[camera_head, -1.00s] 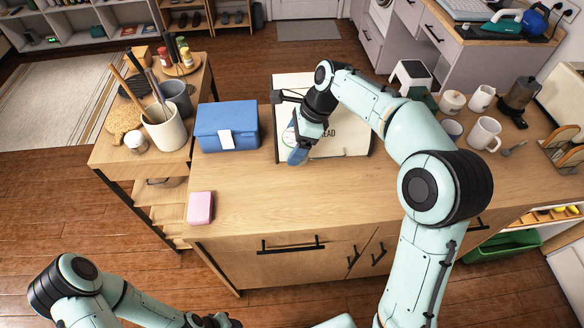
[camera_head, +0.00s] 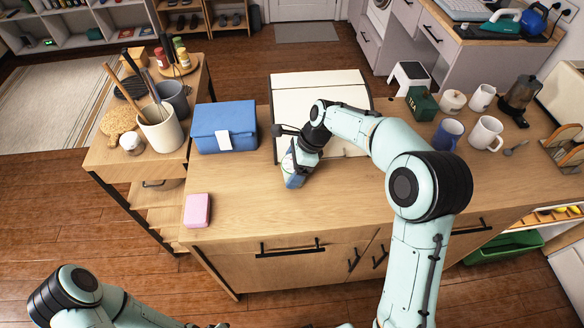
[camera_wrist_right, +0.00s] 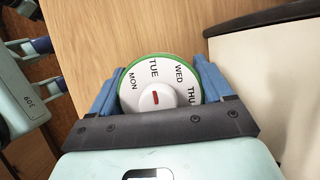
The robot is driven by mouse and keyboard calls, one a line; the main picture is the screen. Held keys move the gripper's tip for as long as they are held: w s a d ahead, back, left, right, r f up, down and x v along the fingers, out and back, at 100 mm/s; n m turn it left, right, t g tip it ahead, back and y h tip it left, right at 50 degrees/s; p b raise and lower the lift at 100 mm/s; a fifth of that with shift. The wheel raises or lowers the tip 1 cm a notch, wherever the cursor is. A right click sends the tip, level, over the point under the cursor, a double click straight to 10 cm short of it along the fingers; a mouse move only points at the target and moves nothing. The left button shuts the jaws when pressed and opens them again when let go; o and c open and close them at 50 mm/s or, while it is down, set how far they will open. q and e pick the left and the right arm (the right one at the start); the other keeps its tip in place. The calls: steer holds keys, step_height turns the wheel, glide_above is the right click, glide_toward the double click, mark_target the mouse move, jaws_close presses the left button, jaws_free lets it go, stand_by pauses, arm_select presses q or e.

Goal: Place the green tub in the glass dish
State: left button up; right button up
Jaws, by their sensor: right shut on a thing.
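A round tub with a green rim and a white lid marked with weekdays (camera_wrist_right: 158,92) sits between the blue fingers of my right gripper (camera_wrist_right: 160,97) in the right wrist view. In the head view my right gripper (camera_head: 296,172) is low over the counter, in front of the cream box, with the fingers pointing down. The tub is mostly hidden there, and I cannot tell whether it touches the counter. I cannot make out a glass dish. Only a dark piece of my left gripper (camera_head: 212,325) shows at the bottom edge; its fingers are not clear.
A blue box (camera_head: 224,128) and a pink block (camera_head: 197,210) are left of my right gripper. The cream box (camera_head: 300,95) is behind it. A green tea tin (camera_head: 421,103), mugs (camera_head: 486,133) and jars stand right. The counter's front middle (camera_head: 255,205) is clear.

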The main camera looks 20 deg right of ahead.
steer(key=shift+f, duration=0.2)
steer(key=o, duration=1.2)
steer(key=shift+r, duration=0.1)
